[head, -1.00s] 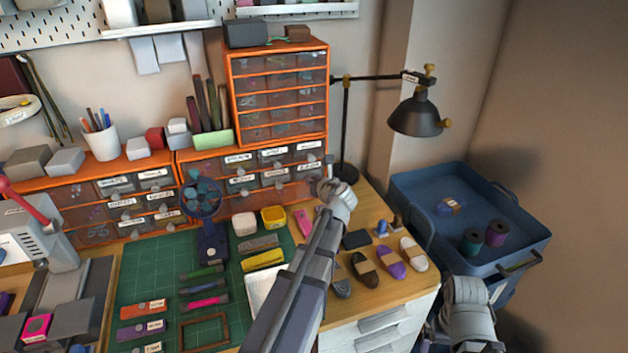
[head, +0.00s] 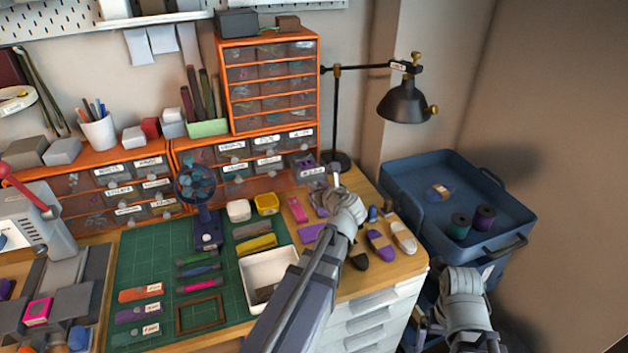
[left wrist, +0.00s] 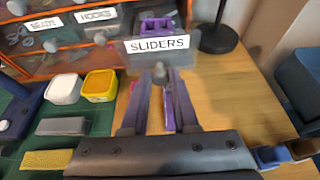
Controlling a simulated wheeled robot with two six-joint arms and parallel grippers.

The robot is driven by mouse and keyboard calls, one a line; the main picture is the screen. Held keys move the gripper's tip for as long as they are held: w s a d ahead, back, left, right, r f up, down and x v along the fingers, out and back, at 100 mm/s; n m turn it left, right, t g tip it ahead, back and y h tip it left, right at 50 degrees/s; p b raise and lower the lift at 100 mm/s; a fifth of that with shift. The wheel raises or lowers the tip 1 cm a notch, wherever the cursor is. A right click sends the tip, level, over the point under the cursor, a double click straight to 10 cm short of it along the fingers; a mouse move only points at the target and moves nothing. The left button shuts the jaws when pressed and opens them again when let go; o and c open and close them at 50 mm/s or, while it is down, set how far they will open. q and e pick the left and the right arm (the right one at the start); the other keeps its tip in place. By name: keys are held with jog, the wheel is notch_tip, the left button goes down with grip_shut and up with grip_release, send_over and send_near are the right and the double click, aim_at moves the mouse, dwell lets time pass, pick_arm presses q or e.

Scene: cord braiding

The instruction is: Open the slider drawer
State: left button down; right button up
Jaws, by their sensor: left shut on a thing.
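The slider drawer (left wrist: 170,50) is a clear drawer with a white "SLIDERS" label, at the lower right end of the orange drawer cabinet. It stands out past the drawer beside it, and purple pieces (left wrist: 158,26) show inside through its open top. It also shows in the head view (head: 309,172), partly behind my gripper. My left gripper (left wrist: 159,75) is shut on the drawer's grey knob, in front of the label; the head view shows this gripper (head: 322,184) at the cabinet front. My right gripper is out of view; only part of my right arm shows at the lower right.
A black lamp (head: 404,103) stands right of the cabinet. White and yellow boxes (left wrist: 99,86) and a small fan (head: 197,188) are to the left. Pouches and a white tray (head: 268,252) lie on the desk. A blue bin (head: 400,190) is at the right.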

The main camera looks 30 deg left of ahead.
pick_arm(q)
jog(key=shift+s+d, duration=0.35)
jog(key=shift+d, duration=0.05)
jog(key=c, duration=0.7)
grip_release()
jog(key=p+v, duration=0.3)
jog(key=v, duration=0.4)
jog(key=shift+s+d+r, duration=0.1)
jog(key=shift+s+d, duration=0.2)
